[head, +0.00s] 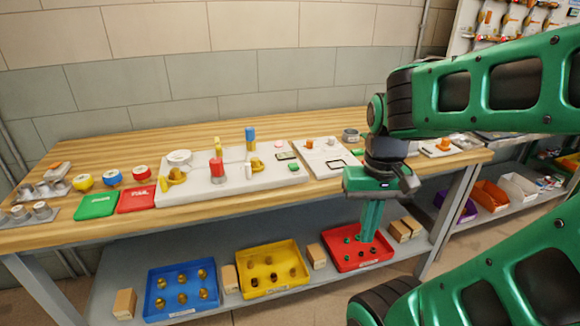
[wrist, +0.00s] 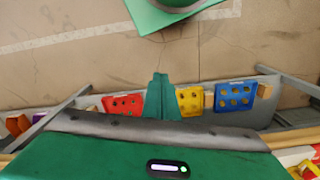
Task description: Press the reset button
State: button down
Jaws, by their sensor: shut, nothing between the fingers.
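My gripper (head: 369,238) hangs straight down in front of the workbench's front edge, its fingers together and empty. In the head view its fingertips overlap the red tray on the lower shelf. In the wrist view the closed fingers (wrist: 160,78) point toward the floor and shelf. No label reading reset is legible. A small green button-like piece (head: 293,167) sits on the right end of the large white board. An orange knob (head: 308,143) sits on the white panel beside it, and another orange knob (head: 445,143) is farther right. I cannot tell which is the reset button. My gripper touches none of them.
The workbench (head: 340,198) holds a large white board (head: 262,183) with yellow valves and red and blue-yellow posts. Green (head: 96,205) and red (head: 137,199) mats lie left. Blue (head: 155,305), yellow (head: 246,291) and red (head: 340,263) trays fill the shelf below. My arm covers part of the right side.

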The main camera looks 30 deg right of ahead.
jog(key=w+d+r+n+t, duration=0.1)
jog(key=w+d+r+t, duration=0.15)
jog(key=w, duration=0.85)
jog(key=w+d+r+t, duration=0.1)
jog(key=w+r+t, duration=0.15)
jog(key=w, duration=0.85)
notch_tip(320, 180, up, 4)
jog(key=t+y, duration=0.3)
jog(key=t, duration=0.1)
send_over(297, 166)
jog(key=shift+a+r, duration=0.1)
jog(key=shift+f, duration=4.4)
jog(key=shift+f, duration=0.15)
jog(key=shift+s+f, duration=0.1)
jog(key=shift+f, duration=0.15)
